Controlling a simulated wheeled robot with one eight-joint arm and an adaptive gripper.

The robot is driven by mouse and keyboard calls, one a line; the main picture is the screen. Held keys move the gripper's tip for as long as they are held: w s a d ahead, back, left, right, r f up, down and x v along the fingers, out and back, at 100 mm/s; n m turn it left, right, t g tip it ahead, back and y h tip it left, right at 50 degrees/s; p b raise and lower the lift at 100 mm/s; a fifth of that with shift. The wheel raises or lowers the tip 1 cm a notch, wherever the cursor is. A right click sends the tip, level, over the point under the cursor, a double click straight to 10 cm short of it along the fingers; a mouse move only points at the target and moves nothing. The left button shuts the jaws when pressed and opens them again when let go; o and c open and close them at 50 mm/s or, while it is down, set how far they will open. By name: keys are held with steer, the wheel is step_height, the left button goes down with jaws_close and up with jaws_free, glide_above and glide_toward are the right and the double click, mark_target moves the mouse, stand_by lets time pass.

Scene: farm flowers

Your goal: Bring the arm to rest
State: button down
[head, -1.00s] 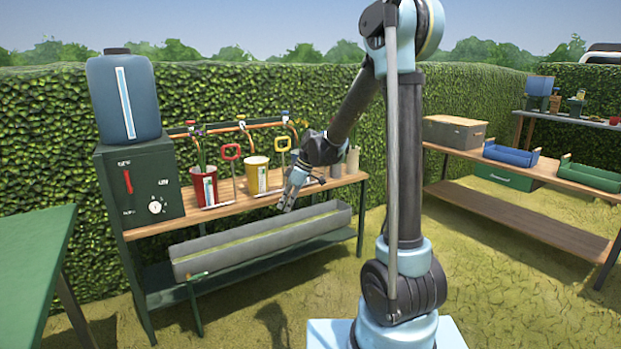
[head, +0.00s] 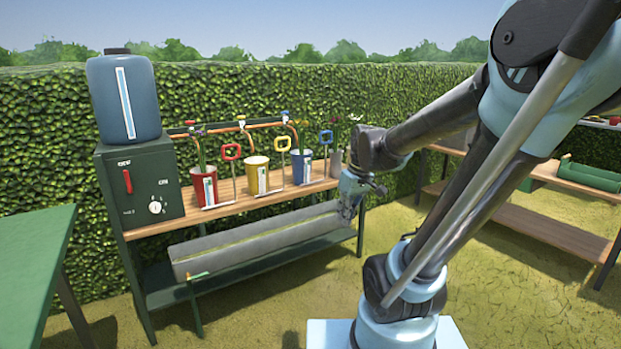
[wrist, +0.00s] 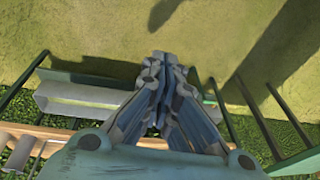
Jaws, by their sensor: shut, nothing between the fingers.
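My gripper (head: 348,208) hangs at the right end of the grey trough in the head view, with its fingers pointing down. In the wrist view my gripper (wrist: 161,62) is shut and its fingers hold nothing. My arm reaches from the base at the lower right, up to a high elbow, then left and down to the gripper. In the head view I cannot tell whether the fingers touch the trough or only overlap it.
The grey trough (head: 262,240) hangs before a wooden bench. Red (head: 205,187), yellow (head: 256,174) and blue (head: 301,168) pots stand on the bench. A blue tank (head: 105,100) sits on a green cabinet (head: 130,205). A green table (head: 30,260) is at left. Grass in front is open.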

steer(key=s+d+f+m+h, duration=0.2)
steer(key=s+d+f+m, duration=0.3)
steer(key=s+d, duration=0.3)
steer(key=s+m, duration=0.1)
steer(key=s, duration=0.3)
steer(key=shift+d+f+t, duration=0.3)
steer(key=shift+f, duration=0.05)
steer(key=shift+w+f, duration=0.2)
steer(key=shift+w, duration=0.25)
